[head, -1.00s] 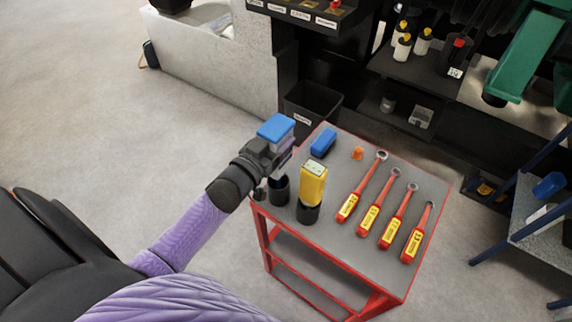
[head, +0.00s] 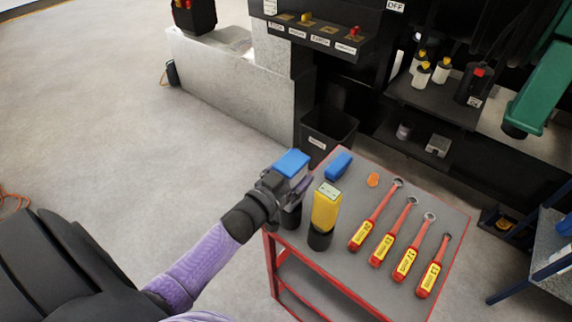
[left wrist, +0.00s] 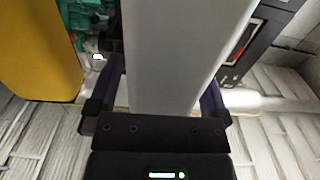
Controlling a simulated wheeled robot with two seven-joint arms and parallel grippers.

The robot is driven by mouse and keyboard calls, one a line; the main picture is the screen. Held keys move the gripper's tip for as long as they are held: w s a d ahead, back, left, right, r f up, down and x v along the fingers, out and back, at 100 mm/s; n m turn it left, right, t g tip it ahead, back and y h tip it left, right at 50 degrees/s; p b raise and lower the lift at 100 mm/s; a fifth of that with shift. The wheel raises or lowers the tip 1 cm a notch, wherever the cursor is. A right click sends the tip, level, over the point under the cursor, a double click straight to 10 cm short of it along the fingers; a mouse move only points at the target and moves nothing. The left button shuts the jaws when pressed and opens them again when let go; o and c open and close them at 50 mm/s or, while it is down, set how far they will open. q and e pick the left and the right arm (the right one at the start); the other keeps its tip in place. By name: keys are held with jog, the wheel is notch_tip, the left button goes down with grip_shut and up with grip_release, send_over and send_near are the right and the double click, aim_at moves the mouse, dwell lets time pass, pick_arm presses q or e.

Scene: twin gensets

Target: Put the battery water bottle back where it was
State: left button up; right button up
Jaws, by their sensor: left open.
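A pale bottle with a blue top (head: 291,163), which I take to be the battery water bottle, stands upright at the cart's left corner. Below it is a black cup holder (head: 291,217); my gripper partly hides how the bottle sits in it. My left gripper (head: 290,186) is open around the bottle, with one finger on each side. In the left wrist view the bottle's pale grey body (left wrist: 178,50) fills the space between the fingers. Close contact is hard to judge. My right gripper is not in view.
A yellow meter (head: 326,208) stands in a second black holder (head: 320,238) close by. The red-edged cart (head: 345,262) also carries a blue object (head: 339,165), an orange piece (head: 373,180) and several red-handled wrenches (head: 385,240). A black bin (head: 328,128) stands behind. Floor at left is clear.

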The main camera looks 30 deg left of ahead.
pick_arm(q)
jog(key=s+p, duration=0.1)
jog(key=s, duration=1.1)
jog(key=s+d+f+g+y, duration=0.1)
jog(key=s+f+g, duration=0.3)
jog(key=f, duration=0.5)
jog(key=s+d+f+g+y, duration=0.1)
jog(key=s+f+g, duration=0.3)
jog(key=f, duration=0.6)
jog(key=s+d+f+m+g, duration=0.1)
jog(key=s+f+g, duration=0.3)
jog(key=s, duration=0.5)
jog(key=s+d+f+g, duration=0.3)
jog(key=s+f+g, duration=0.2)
jog(key=s, duration=0.3)
jog(key=shift+s+d+f+m+h, duration=0.3)
jog(key=shift+s+d+f+m, duration=0.1)
jog(key=shift+f, duration=0.1)
